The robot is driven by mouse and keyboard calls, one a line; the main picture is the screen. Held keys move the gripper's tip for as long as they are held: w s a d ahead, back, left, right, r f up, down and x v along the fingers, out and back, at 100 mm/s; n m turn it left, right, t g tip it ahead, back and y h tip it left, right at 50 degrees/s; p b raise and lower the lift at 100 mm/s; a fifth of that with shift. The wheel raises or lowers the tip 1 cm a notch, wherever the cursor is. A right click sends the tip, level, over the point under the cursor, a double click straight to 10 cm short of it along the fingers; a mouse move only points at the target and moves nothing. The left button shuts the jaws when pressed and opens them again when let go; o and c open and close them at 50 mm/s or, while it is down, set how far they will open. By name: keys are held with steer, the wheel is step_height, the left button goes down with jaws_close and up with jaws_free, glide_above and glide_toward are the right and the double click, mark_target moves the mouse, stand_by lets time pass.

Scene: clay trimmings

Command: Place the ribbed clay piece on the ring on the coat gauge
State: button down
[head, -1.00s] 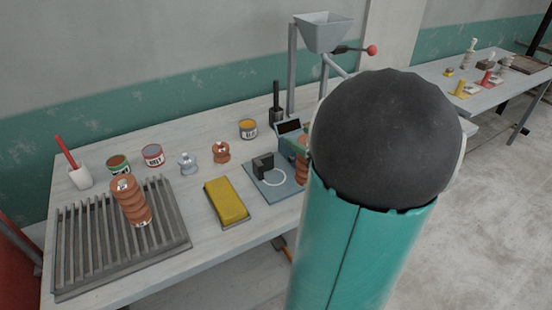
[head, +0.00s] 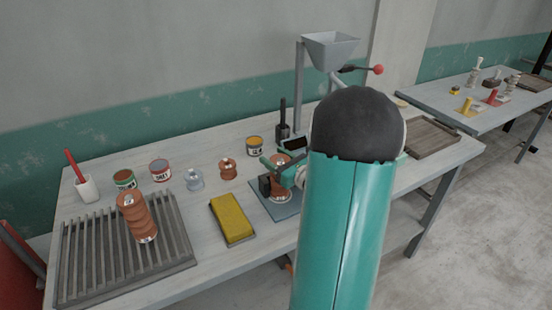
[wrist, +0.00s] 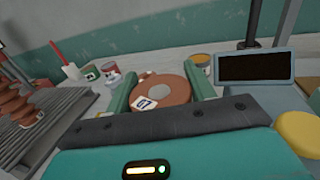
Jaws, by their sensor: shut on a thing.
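The ribbed clay piece (head: 281,188) is orange-brown, and my gripper (head: 283,170) is shut on it. In the wrist view, its round top with a pale label (wrist: 158,91) sits between the green fingers of my gripper (wrist: 160,76). The coat gauge (head: 284,211) is a blue-grey plate with a dark block and a small dark screen, which shows large in the wrist view (wrist: 256,67). The piece stands upright over the plate beside the block, where the ring is. The ring is largely hidden, and I cannot tell whether the piece touches it.
A yellow sponge block (head: 232,218) lies left of the gauge. Cans, small spools and a white cup (head: 87,188) line the back. A hopper stand (head: 299,85) rises behind the gauge.

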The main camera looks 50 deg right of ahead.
steer(key=c, duration=0.5)
jaws_free()
steer(key=shift+f, duration=0.1)
